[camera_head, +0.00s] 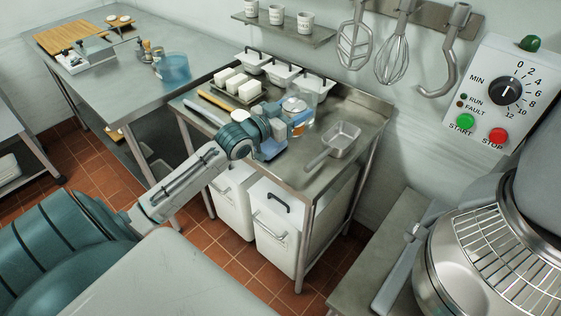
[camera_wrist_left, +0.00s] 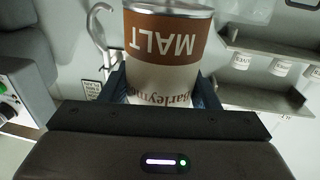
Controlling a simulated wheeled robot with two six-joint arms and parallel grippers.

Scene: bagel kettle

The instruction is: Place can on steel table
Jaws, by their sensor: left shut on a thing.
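The can (camera_wrist_left: 165,65), with a brown band lettered MALT and a pale lower part, fills the upper middle of the left wrist view. My left gripper (camera_head: 281,142) is shut on it, with dark fingers at either side of the can. In the head view the can (camera_head: 296,105) is partly hidden by the gripper. It is over the steel table (camera_head: 360,112) against the wall. I cannot tell whether the can's base touches the table. My right gripper is not in view.
A square steel pan (camera_head: 342,138) lies to the right of the can on the table. White tubs (camera_head: 285,74) line the back, with white blocks on a tray (camera_head: 238,87) to the left. A mixer (camera_head: 480,250) stands at the right.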

